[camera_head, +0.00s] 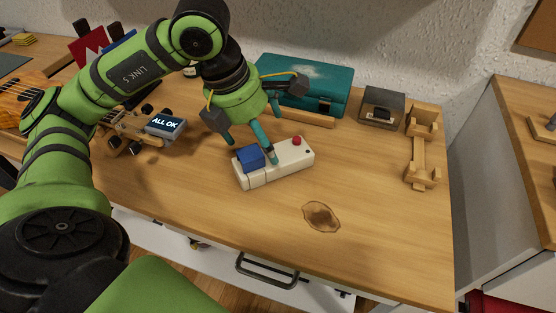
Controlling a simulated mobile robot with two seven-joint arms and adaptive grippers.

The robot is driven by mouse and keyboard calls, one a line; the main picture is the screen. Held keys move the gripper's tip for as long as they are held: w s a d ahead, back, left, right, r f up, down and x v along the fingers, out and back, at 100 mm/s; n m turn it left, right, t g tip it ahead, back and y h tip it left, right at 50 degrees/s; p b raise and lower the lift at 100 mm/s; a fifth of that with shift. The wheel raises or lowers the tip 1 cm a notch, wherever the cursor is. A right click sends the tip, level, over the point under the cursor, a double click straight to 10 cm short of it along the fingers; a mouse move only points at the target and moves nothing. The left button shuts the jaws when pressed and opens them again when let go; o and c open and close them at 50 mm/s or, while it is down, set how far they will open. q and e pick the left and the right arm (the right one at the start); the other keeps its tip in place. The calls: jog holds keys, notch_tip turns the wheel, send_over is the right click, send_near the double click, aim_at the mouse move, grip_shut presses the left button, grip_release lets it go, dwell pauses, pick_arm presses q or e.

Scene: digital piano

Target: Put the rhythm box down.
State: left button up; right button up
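The rhythm box (291,163) is a cream box with a blue block (250,157) at its left end and a small red knob (296,141). It looks flat on the wooden table (370,220), near the middle. My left gripper (251,137) is above and just behind it, with its teal fingers spread apart. One finger overlaps the top of the box in this view; I cannot tell whether it touches. My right gripper is not in view.
A teal case (310,85) stands behind the box, against the wall. A grey box (382,107) and a wooden stand (418,160) are at the back right. A small device reading "ALL OK" (166,127) is to the left. Table right of a dark burn mark (321,217) is clear.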

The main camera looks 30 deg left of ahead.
pick_arm(q)
jog(key=x, duration=0.5)
jog(key=shift+r+b, duration=0.1)
jog(key=shift+b, duration=0.2)
jog(key=shift+w+f, duration=0.1)
jog(key=shift+f, duration=0.1)
jog(key=shift+d, duration=0.1)
jog(key=c, duration=1.4)
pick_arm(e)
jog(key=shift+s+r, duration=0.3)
